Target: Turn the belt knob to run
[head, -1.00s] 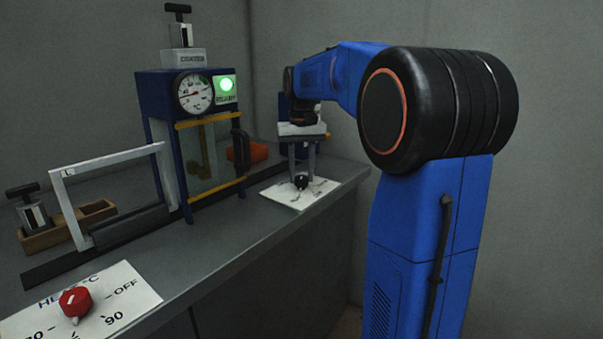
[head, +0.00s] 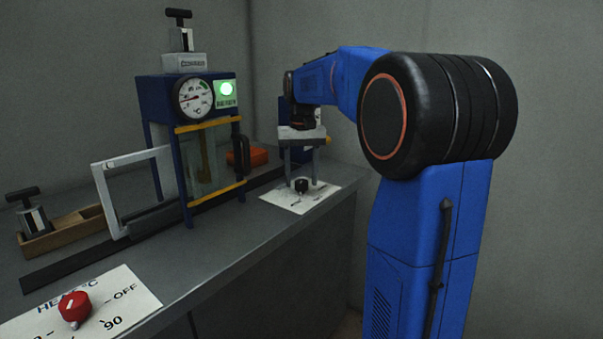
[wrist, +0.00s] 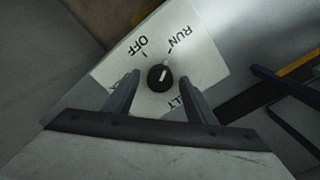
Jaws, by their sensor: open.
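The belt knob (wrist: 160,78) is black with a white mark on top. It sits on a white plate (wrist: 205,62) printed OFF and RUN, and its mark points up toward the RUN side. The lower lettering is partly hidden by a finger. My gripper (wrist: 159,84) is open, with one finger on each side of the knob and a gap visible on both sides. In the head view my gripper (head: 301,178) points down over the knob (head: 301,185) at the counter's far right.
A red heat knob (head: 75,307) is at front left. A wooden tray (head: 70,227) lies behind the belt.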

